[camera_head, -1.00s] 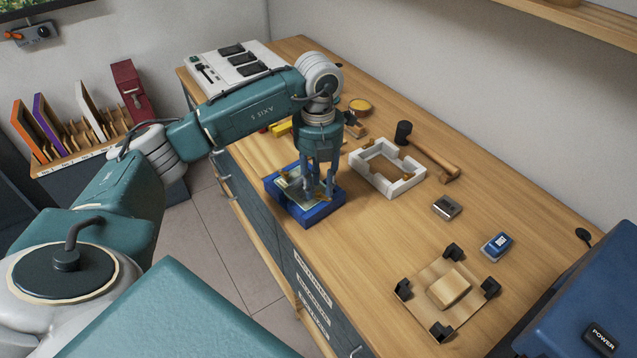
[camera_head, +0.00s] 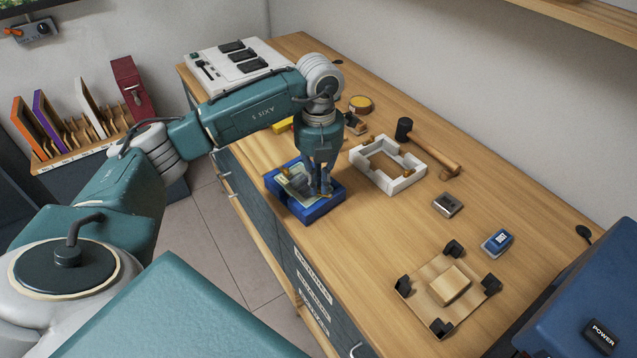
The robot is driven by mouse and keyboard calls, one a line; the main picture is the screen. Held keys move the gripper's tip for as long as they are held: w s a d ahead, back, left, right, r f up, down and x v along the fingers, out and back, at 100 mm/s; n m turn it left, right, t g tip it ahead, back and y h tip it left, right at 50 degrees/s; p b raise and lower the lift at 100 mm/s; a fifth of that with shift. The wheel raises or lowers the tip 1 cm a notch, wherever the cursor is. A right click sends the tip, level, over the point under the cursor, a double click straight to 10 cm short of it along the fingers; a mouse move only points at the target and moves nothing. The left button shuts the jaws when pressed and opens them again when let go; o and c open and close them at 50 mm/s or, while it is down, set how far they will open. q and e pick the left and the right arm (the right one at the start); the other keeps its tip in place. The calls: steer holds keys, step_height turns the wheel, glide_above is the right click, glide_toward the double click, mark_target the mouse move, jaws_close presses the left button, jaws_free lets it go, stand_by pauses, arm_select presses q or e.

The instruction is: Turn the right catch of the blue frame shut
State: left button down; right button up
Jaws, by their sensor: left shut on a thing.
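The blue frame (camera_head: 313,214) lies on the workbench near its front left edge, with a pale greenish sheet (camera_head: 296,181) inside it. My left gripper (camera_head: 323,191) points down over the right part of the frame. Its fingers are close together at the frame's right side, shut on the right catch as far as I can tell. The fingers hide most of that catch, so its angle does not show. A small brass-coloured catch (camera_head: 286,172) shows at the frame's left side. My right gripper is not in view.
A mallet (camera_head: 430,152), a grey metal block (camera_head: 447,205), a small blue device (camera_head: 497,243) and a wooden board with black corners (camera_head: 425,312) lie farther right. The bench between is clear.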

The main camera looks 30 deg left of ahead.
arm_select(q)
steer(key=m, duration=0.1)
steer(key=m+b, duration=0.1)
steer(key=shift+w+m, duration=0.3)
steer(key=shift+w, duration=0.1)
steer(key=shift+w+m+b, duration=0.2)
steer(key=shift+m+b, duration=0.2)
steer(key=shift+m, duration=0.35)
steer(key=shift+w+m+b, duration=0.15)
steer(key=shift+m+b, duration=0.25)
steer(key=shift+m, duration=0.35)
steer(key=c, duration=1.8)
jaws_free()
step_height(320, 180, up, 12)
